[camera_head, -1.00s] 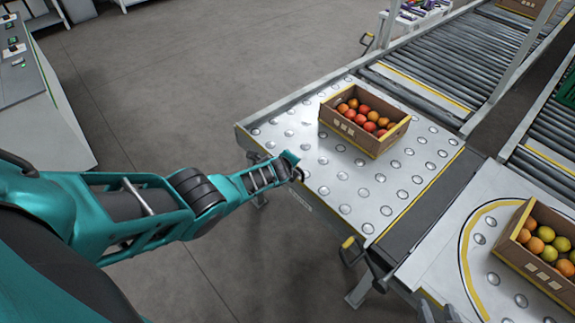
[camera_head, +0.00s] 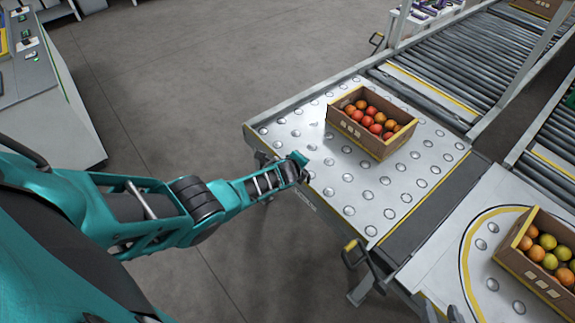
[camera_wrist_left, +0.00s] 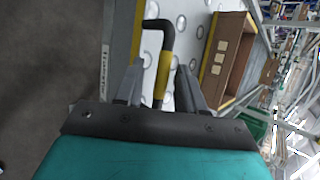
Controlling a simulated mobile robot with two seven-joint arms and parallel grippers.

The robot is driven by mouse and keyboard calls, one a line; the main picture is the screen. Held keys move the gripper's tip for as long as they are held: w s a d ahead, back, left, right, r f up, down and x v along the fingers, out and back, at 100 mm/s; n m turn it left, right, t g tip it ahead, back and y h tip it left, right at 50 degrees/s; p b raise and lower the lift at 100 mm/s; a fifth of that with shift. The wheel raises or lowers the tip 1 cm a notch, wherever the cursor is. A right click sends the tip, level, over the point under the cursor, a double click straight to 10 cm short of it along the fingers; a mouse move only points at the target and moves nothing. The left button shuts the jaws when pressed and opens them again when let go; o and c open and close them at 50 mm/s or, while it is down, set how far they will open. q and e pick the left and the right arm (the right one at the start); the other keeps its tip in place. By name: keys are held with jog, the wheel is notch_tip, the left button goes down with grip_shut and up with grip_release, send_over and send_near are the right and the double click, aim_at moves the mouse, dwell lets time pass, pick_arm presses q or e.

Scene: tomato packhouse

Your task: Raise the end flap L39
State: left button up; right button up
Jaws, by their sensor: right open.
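My left arm reaches in from the left in the head view, its gripper (camera_head: 304,170) at the front edge of the ball table. In the left wrist view its two fingers (camera_wrist_left: 158,88) are apart, with the yellow grip of a black bent handle (camera_wrist_left: 163,70) between them and visible gaps. The head view does not show this handle clearly. A label (camera_wrist_left: 104,62) on the table edge is too small to read, so I cannot confirm flap L39.
A crate of tomatoes (camera_head: 350,130) stands on the ball table (camera_head: 290,130). Another black lever with a yellow grip (camera_head: 351,245) juts from its near corner. A second crate (camera_head: 540,280) is at the right. Roller conveyors (camera_head: 440,65) lie behind. The floor (camera_head: 190,90) left is clear.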

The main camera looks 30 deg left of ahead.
pick_arm(q)
jog(key=a+v, duration=0.1)
jog(key=v, duration=0.9)
jog(key=shift+s+d+f+p, duration=0.15)
jog(key=shift+s+f+p, duration=0.15)
jog(key=shift+s+p, duration=0.15)
jog(key=s+d+n+h, duration=0.3)
jog(key=s+d+n, duration=0.45)
jog(key=s, duration=0.25)
jog(key=s+r+n+t, duration=0.1)
jog(key=s+r+n, duration=0.5)
jog(key=n, duration=0.5)
jog(key=s, duration=0.2)
jog(key=shift+s+r+t, duration=0.25)
jog(key=shift+t, duration=0.15)
